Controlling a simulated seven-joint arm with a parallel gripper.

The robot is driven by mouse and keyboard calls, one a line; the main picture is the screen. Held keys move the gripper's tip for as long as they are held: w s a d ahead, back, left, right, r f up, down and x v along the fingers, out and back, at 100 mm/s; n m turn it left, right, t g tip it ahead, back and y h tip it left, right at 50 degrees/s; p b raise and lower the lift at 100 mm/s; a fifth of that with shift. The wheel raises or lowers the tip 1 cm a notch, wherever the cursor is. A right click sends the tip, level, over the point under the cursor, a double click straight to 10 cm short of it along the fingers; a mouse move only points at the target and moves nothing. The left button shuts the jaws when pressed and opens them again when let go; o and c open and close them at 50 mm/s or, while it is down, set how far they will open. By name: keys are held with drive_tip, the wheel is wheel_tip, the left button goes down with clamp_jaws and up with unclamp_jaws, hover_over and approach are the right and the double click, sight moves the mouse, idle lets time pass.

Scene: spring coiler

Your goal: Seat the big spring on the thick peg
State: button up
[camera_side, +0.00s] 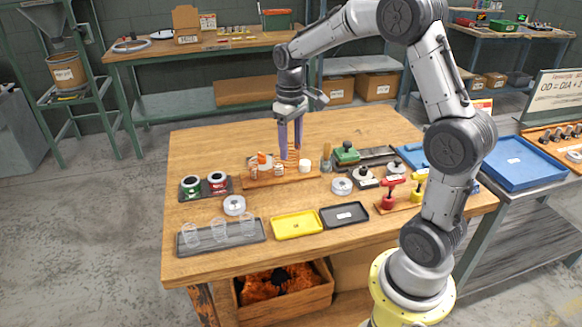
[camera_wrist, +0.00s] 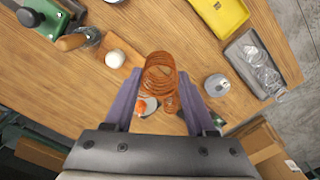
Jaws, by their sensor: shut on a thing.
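My gripper (camera_side: 290,153) is shut on the big spring (camera_side: 291,154), a wide copper coil. In the wrist view the spring (camera_wrist: 160,72) is between the two purple fingers. It is above a long wooden board (camera_side: 288,179) that carries several small parts. An orange-topped part (camera_side: 262,158) and a small copper coil (camera_wrist: 170,103) are near the board's left part; a white rounded knob (camera_side: 305,165) is near its right end. I cannot tell which part is the thick peg, and the spring hides some of the board in the wrist view. Whether the spring touches anything below is unclear.
A rack with green and red spools (camera_side: 217,182) stands left. A dark tray with clear cups (camera_side: 221,236), a yellow tray (camera_side: 297,225) and a black tray (camera_side: 344,214) line the front edge. A green-topped tool (camera_side: 346,154) and red clamp (camera_side: 389,191) stand right. The table's back is clear.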

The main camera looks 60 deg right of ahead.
drive_tip(key=d+r+m, duration=0.1)
drive_tip(key=d+r, duration=0.1)
drive_tip(key=d, duration=0.7)
hover_over(305, 161)
drive_tip(key=shift+f, duration=3.05)
drive_tip(key=shift+f, duration=1.8)
idle(0.3)
drive_tip(key=o, duration=1.1)
drive_tip(key=shift+c, duration=0.2)
drive_tip(key=shift+o, duration=0.7)
